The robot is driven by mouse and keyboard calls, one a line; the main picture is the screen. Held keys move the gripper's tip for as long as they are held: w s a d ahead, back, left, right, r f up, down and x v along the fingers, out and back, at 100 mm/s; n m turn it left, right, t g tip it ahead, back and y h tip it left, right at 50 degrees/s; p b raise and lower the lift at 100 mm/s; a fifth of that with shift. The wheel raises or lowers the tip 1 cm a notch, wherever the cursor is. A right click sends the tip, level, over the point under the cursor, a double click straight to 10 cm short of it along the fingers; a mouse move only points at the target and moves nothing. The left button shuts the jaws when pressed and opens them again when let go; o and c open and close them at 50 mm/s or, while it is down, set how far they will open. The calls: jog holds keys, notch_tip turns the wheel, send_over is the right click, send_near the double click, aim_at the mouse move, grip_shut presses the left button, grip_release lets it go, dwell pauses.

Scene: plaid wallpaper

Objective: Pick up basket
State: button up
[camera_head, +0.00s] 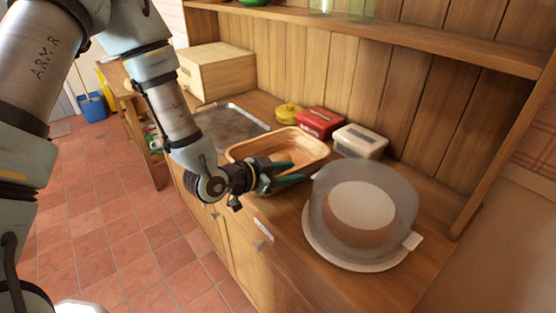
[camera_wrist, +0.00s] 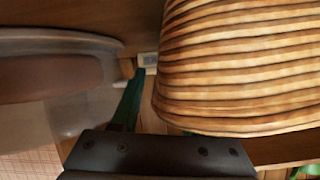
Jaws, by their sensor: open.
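The basket (camera_head: 280,146) is a shallow, light brown oblong with rounded ends, standing upright and looking empty on the wooden counter. In the wrist view its ribbed woven side (camera_wrist: 240,75) fills the upper right, very close. My gripper (camera_head: 296,171) has dark green fingers, spread apart at the basket's near right side. One finger (camera_wrist: 128,105) shows outside the basket wall in the wrist view; the other is mostly hidden by the basket. I cannot tell whether either finger touches it. The gripper holds nothing.
A cake under a clear dome on a plate (camera_head: 313,238) stands close right of my gripper. Behind the basket are a yellow round tin (camera_head: 288,113), a red box (camera_head: 320,122) and a white-lidded container (camera_head: 360,141). A sink (camera_head: 230,128) lies left. A shelf (camera_head: 400,35) overhangs the back.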

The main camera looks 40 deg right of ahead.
jog(key=shift+d+f, duration=0.1)
jog(key=shift+d, duration=0.1)
grip_shut()
dwell(1.3)
